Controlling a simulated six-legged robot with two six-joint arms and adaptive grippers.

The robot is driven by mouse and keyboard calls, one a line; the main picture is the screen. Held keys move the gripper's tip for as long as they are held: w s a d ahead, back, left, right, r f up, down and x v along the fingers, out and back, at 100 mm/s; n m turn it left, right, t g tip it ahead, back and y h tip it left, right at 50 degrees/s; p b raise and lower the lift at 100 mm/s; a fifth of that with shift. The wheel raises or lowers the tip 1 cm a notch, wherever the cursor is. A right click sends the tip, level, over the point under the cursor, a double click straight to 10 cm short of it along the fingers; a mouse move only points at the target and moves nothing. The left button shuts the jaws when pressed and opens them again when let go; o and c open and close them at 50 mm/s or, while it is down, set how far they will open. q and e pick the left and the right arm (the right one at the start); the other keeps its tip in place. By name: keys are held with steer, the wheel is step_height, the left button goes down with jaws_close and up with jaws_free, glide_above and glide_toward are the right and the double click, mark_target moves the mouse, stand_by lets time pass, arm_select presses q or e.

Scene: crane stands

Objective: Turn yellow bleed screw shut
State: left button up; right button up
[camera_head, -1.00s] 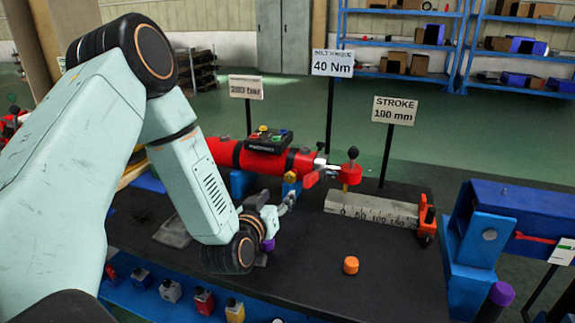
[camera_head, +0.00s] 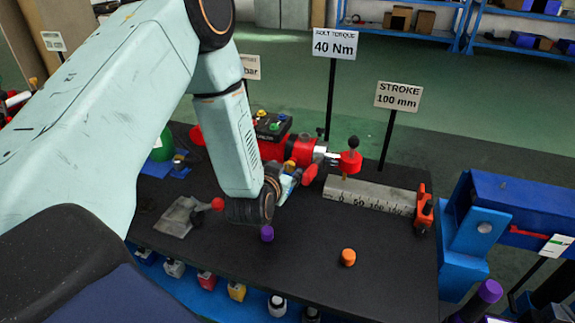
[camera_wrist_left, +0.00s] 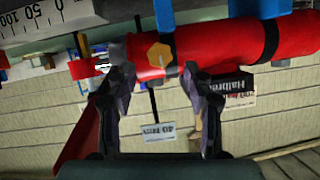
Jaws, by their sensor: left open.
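The yellow bleed screw (camera_wrist_left: 159,54) is a small hex head on the side of a red cylinder (camera_wrist_left: 230,45) in the left wrist view. In the head view a small yellow-orange part (camera_head: 290,165), seemingly the screw, shows just beyond my left gripper. The red cylinder (camera_head: 272,150) is partly hidden by my arm there. My left gripper (camera_head: 284,184) is open; in the wrist view its two fingers (camera_wrist_left: 160,85) stand on either side of the screw, with a gap on both sides. I cannot tell how far short of the screw the fingertips are. My right gripper is not in view.
A black block with coloured knobs (camera_head: 271,125) sits on the cylinder.

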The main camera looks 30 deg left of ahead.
mark_target(289, 167)
arm_select(q)
steer(key=x, duration=0.4)
steer(key=shift+f, duration=0.2)
steer(key=shift+d+r, duration=0.1)
steer(key=shift+r, duration=0.05)
steer(key=shift+w+a, duration=0.1)
steer(key=shift+a, duration=0.1)
steer(key=shift+w+f, duration=0.15)
steer(key=shift+f, duration=0.05)
steer(key=c, duration=0.3)
steer(key=shift+d+r, duration=0.1)
steer(key=shift+r, duration=0.05)
steer(key=c, duration=0.5)
steer(key=shift+c, duration=1.3)
jaws_close()
